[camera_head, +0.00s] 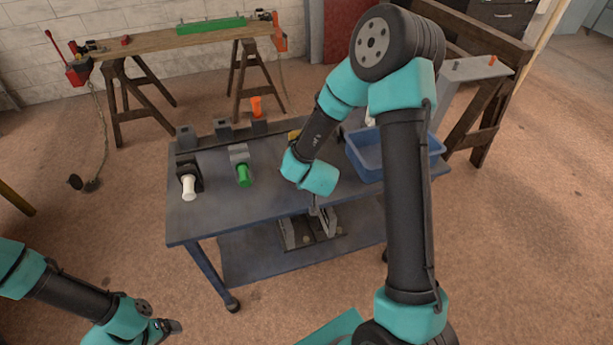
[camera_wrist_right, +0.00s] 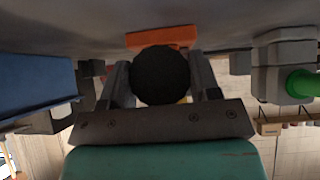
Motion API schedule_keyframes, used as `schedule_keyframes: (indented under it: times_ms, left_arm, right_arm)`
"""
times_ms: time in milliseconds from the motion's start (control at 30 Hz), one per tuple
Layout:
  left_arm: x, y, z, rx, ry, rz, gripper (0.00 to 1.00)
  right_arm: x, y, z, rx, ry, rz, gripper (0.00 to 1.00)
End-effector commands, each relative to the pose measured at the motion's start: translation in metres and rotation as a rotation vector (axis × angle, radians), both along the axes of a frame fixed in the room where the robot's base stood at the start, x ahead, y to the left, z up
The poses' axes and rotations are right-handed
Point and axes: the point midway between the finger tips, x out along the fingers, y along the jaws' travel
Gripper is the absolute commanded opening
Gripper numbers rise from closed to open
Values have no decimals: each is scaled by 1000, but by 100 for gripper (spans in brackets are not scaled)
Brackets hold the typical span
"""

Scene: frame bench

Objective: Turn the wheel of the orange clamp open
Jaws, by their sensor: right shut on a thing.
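The orange clamp (camera_wrist_right: 160,38) shows in the right wrist view as an orange body at the top centre, partly hidden by its round black wheel (camera_wrist_right: 161,75). My right gripper (camera_wrist_right: 160,82) has a grey finger on each side of the wheel and is shut on it.
The bench (camera_head: 215,222) also holds a clamp with a white handle (camera_head: 189,187), one with a green handle (camera_head: 244,175), and grey blocks behind. A blue bin (camera_head: 365,160) stands to the right of my right wrist. Grey fixtures (camera_head: 287,235) show below the bench top.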

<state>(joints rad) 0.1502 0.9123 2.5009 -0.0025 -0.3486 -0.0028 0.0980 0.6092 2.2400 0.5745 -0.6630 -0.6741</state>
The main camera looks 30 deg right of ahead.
Motion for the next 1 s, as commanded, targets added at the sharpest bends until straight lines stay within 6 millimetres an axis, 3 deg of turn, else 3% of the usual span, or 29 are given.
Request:
schedule_keyframes:
  times_ms: [500, 1000]
  left_arm:
    - [0, 0, 0, 0, 0, 0, 82]
    - [0, 0, 0, 0, 0, 0, 82]
  right_arm:
    - [1, 2, 0, -339, 73, 0, 33]
    - [1, 2, 0, -428, 91, 0, 33]
